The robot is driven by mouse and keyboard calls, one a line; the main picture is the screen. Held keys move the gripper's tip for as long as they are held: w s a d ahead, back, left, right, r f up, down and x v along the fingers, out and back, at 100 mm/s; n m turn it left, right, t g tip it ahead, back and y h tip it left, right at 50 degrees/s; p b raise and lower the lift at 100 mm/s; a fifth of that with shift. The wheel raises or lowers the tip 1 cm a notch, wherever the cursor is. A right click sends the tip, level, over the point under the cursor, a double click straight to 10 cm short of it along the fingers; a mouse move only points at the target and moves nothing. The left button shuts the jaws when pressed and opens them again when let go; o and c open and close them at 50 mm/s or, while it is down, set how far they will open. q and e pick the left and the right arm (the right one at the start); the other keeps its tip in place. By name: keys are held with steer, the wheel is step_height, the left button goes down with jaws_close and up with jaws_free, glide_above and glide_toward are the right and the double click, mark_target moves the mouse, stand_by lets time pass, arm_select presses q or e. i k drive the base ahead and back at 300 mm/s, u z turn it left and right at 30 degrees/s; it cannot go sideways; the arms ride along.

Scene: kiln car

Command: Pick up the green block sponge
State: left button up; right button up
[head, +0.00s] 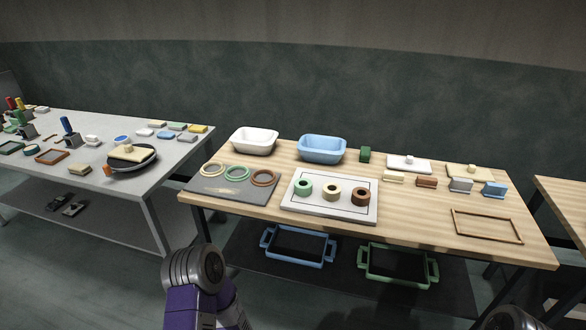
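Neither of my grippers shows; only part of an arm of mine is in view at the bottom, with another bit of me at the lower right corner.
The wooden table (400,228) holds a white basin (254,141), a white board (331,211) with three rings, a grey slab with three hoops, and small blocks at the right. Blue (298,263) and green (398,278) trays sit on the shelf below. A grey table (190,147) stands left.

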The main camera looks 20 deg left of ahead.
mark_target(365, 153)
steer(key=k, duration=0.6)
steer(key=z, duration=0.6)
steer(key=i, duration=1.2)
steer(key=u, duration=0.65)
steer(key=i, duration=0.85)
steer(key=u, duration=0.95)
